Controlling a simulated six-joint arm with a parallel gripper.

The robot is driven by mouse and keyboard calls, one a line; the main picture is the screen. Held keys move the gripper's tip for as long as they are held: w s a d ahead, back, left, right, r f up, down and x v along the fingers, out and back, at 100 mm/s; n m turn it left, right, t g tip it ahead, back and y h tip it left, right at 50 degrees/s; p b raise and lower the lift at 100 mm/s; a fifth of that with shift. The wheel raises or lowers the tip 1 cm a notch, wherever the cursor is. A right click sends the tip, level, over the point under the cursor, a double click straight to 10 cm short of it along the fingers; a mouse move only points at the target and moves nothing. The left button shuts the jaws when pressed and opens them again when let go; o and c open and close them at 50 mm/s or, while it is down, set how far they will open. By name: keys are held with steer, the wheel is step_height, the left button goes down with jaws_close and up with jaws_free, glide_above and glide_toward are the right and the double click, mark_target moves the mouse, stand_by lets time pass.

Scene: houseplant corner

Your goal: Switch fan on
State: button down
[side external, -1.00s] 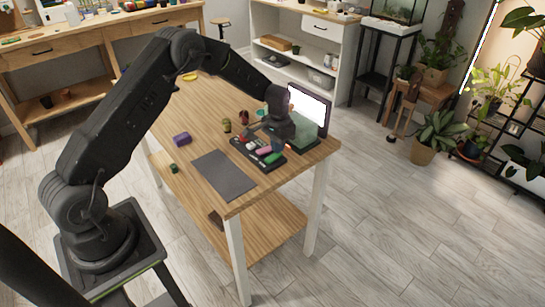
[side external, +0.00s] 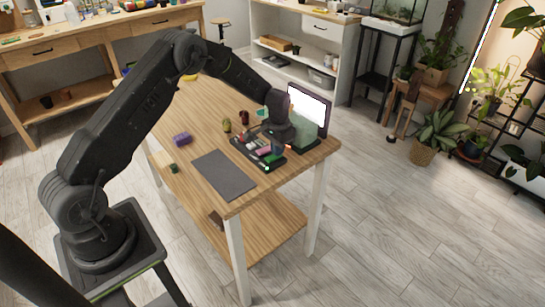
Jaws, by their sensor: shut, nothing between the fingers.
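A dark panel (side external: 241,147) with several coloured parts, pink, red and green among them, lies on the wooden table. A small bright green spot (side external: 267,168) shows at its near end. I cannot tell which part is the fan's switch, and I cannot make out a fan. My gripper (side external: 278,149) points down over the right part of the panel, in front of the screen. It is shut and empty. Its fingertips are small and dark here, and whether they touch the panel cannot be told. My gripper hides some of the panel.
A lit screen (side external: 309,106) stands close behind my gripper. A grey mat (side external: 223,175) lies in front of the panel. A purple block (side external: 182,139), a dark red cup (side external: 244,117) and an olive object (side external: 227,125) stand to the left. The table's left middle is mostly clear.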

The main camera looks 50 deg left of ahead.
steer(key=shift+r, duration=3.45)
steer(key=shift+r, duration=0.1)
steer(key=s+d+r+t, duration=0.1)
steer(key=s+d+r, duration=0.4)
steer(key=r, duration=0.4)
steer(key=s+d+r+t, duration=0.2)
steer(key=s+r, duration=0.5)
steer(key=r, duration=0.3)
steer(key=s+d+r+t, duration=0.1)
steer(key=s+d, duration=0.1)
steer(key=s, duration=0.8)
steer(key=s+d+r+t, duration=0.1)
steer(key=s+d, duration=0.2)
steer(key=s, duration=0.7)
steer(key=shift+r+t, duration=0.3)
steer(key=shift+r, duration=0.05)
